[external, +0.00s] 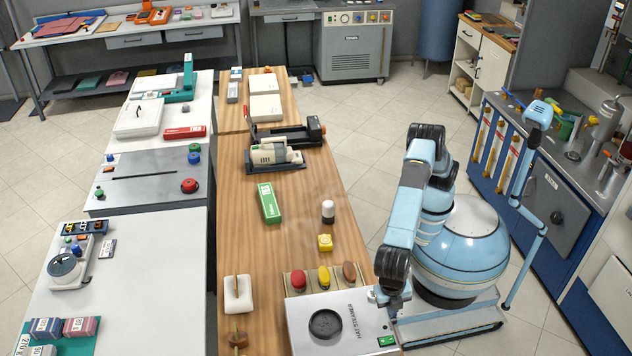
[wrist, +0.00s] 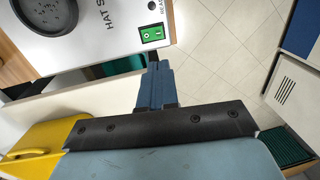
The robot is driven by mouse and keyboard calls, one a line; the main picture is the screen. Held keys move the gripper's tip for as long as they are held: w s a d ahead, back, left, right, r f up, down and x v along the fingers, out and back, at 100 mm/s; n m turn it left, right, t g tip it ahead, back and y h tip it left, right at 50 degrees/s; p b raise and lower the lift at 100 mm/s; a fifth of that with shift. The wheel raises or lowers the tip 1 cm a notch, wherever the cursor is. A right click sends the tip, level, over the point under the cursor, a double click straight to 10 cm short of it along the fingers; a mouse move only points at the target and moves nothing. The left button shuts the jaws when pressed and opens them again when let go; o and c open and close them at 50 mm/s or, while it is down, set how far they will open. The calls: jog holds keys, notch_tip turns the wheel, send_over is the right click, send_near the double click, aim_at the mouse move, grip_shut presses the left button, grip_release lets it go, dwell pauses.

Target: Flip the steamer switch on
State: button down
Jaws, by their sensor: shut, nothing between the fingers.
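The hat steamer (external: 300,327) is a white-topped box at the front end of the wooden counter, with a round dark plate (external: 326,324) on it. Its switch (external: 387,340) is a green rocker at the steamer's corner. In the wrist view the green switch (wrist: 152,34) lies just beyond my fingertips, near the steamer's printed label. My gripper (wrist: 158,68) is shut and empty, its blue fingers pointing toward the switch with a visible gap in the picture. In the external view my gripper (external: 384,300) is beside the steamer's right edge, partly hidden by my wrist.
Red, yellow and brown pieces (external: 323,277) stand in a row behind the steamer. A yellow block (external: 325,242), a white-topped bottle (external: 328,211) and a green box (external: 269,203) stand farther back. A blue cabinet (external: 545,200) is at right. Tiled floor is open behind the robot.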

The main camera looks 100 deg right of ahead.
aim_at(391, 338)
jog(key=shift+f, duration=0.2)
jog(key=f, duration=0.4)
jog(key=s+f, duration=0.1)
jog(key=f, duration=0.8)
jog(key=shift+s+f, duration=0.35)
jog(key=shift+s, duration=0.05)
jog(key=shift+f, duration=0.15)
jog(key=shift+w, duration=0.15)
jog(key=shift+w+r, duration=0.25)
jog(key=shift+w, duration=0.3)
notch_tip(391, 338, up, 14)
jog(key=s, duration=0.1)
jog(key=shift+s+f, duration=0.15)
jog(key=shift+s, duration=0.15)
dwell(0.4)
